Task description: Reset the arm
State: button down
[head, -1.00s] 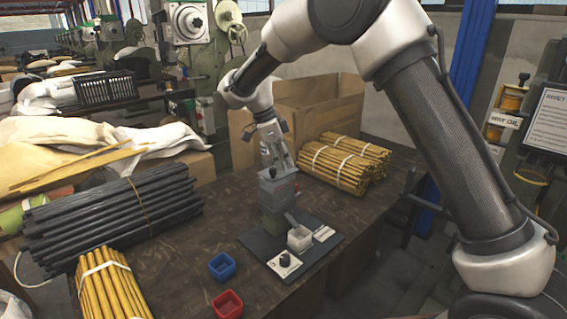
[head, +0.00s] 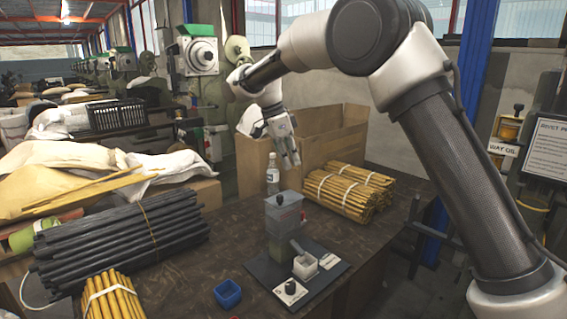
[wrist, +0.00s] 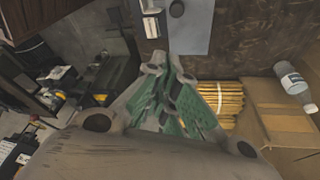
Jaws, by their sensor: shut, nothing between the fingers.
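My gripper (head: 289,157) hangs from the arm in the head view, in front of the cardboard box and above the far side of the bench. Its fingers are together and empty, and point down. In the wrist view the closed fingers (wrist: 172,70) show green inner pads and point toward the dark base plate of the small rivet press. The grey press (head: 283,222) stands on its dark plate (head: 325,284) below and a little left of the gripper, clear of it.
Bundled yellow rods (head: 345,192) lie right of the press, before the cardboard box (head: 335,135). A clear bottle (head: 272,174) stands behind the press. Dark rods (head: 120,235) and a blue bin (head: 228,293) are to the left. Bare bench top lies between the dark rods and press.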

notch_tip(320, 180, down, 4)
jog(key=s+n, duration=0.3)
jog(key=n, duration=0.3)
jog(key=s+d+r+n+t+y, duration=0.1)
jog(key=s+d+r+n, duration=0.1)
jog(key=s+d, duration=0.8)
jog(key=s+d+r+n+t+y, duration=0.1)
jog(key=s+d+r+n, duration=0.2)
jog(key=s+d, duration=0.8)
jog(key=s+d+r+n+t+y, duration=0.1)
jog(key=s+d+r+n+t, duration=0.1)
jog(key=s+d, duration=0.9)
jog(key=shift+s+r+n+y, duration=0.15)
jog(key=shift+r+n+y, duration=0.15)
jog(key=shift+r+n, duration=0.35)
